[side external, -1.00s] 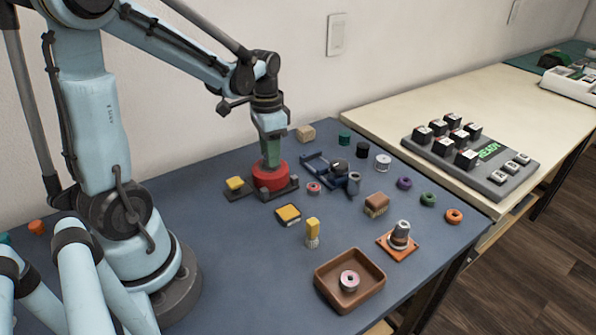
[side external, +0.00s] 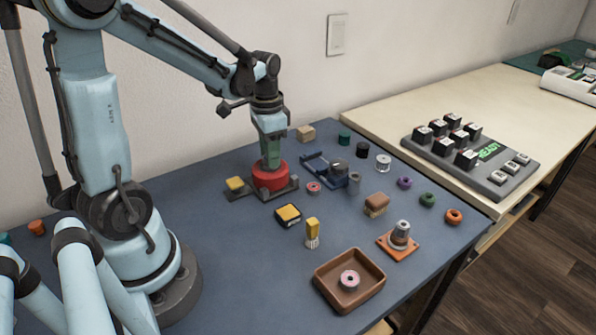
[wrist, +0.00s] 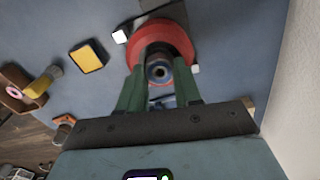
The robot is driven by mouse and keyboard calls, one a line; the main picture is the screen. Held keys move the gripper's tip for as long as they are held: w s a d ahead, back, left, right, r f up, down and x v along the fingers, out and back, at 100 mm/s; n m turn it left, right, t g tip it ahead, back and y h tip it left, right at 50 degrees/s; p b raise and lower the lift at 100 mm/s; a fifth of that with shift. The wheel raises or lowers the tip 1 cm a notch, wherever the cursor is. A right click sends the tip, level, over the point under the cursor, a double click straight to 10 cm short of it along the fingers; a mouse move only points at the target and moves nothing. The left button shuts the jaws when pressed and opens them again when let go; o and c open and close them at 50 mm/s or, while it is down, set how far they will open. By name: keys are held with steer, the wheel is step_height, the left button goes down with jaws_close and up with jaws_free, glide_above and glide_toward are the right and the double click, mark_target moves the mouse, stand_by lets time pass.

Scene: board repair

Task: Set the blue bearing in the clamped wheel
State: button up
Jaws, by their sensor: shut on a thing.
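The red wheel (side external: 271,178) sits in a dark clamp fixture (side external: 243,191) on the blue-grey table. My gripper (side external: 271,160) points straight down over the wheel, with its green fingers reaching the wheel's middle. In the wrist view, my gripper (wrist: 160,75) is shut on a small ring with a dark bore, the bearing (wrist: 158,72). The bearing lies within the outline of the red wheel (wrist: 183,38), roughly centred. The fingers hide its sides, and its blue colour is hard to make out. I cannot tell how deep it sits. The side view does not show the bearing.
A yellow block (side external: 235,184) is at the fixture's left end. A yellow-topped pad (side external: 288,215), a brush (side external: 312,232) and a brown tray (side external: 326,282) lie nearer the front.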

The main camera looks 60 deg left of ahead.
steer(key=shift+f, duration=0.5)
steer(key=o, duration=0.7)
steer(key=shift+o, duration=0.2)
step_height(320, 180, up, 11)
stand_by(0.9)
steer(key=s+d+f+n+t, duration=0.1)
steer(key=s+d+f+t, duration=0.1)
steer(key=d+t, duration=0.5)
steer(key=d, duration=0.6)
steer(key=shift+s+d+f+n, duration=0.15)
steer(key=shift+d+f+n, duration=0.15)
steer(key=shift+f+n, duration=0.1)
